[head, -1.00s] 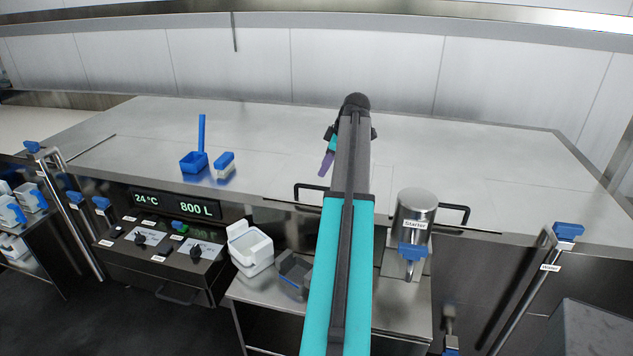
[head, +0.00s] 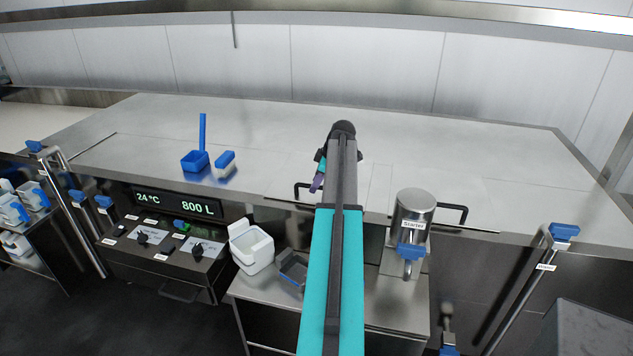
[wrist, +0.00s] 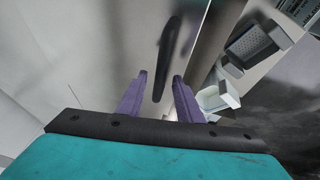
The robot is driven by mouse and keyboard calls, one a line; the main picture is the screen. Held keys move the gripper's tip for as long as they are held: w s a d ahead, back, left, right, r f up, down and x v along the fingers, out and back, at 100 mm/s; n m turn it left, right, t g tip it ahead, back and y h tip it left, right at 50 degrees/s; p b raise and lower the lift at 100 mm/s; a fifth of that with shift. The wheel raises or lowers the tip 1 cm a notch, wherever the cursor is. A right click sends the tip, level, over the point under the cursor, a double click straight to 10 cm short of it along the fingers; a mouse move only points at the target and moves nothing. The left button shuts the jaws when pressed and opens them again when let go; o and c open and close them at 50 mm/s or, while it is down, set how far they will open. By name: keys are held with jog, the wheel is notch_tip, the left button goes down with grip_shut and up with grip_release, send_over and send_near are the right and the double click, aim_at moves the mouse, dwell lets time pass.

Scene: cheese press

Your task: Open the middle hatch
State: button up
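The metal worktop (head: 270,130) has flat hatches. The middle hatch has a black bar handle (head: 297,190) at its front edge, partly hidden by my arm in the head view. In the wrist view the handle (wrist: 170,45) runs lengthwise between and beyond my purple fingers. My gripper (head: 318,182) is just above the handle, with its fingers (wrist: 159,76) spread on either side of it in the picture. It is open. I cannot tell whether the fingers reach down around the bar or touch it.
A second black handle (head: 458,211) lies to the right, beside a metal starter can (head: 414,209). A white tub (head: 251,248) and a dark holder (head: 293,268) stand on the lower shelf. A blue scoop (head: 195,161) and a brush (head: 225,162) lie left on the worktop.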

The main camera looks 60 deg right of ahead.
grip_shut()
jog(key=shift+r, duration=0.1)
dwell(0.3)
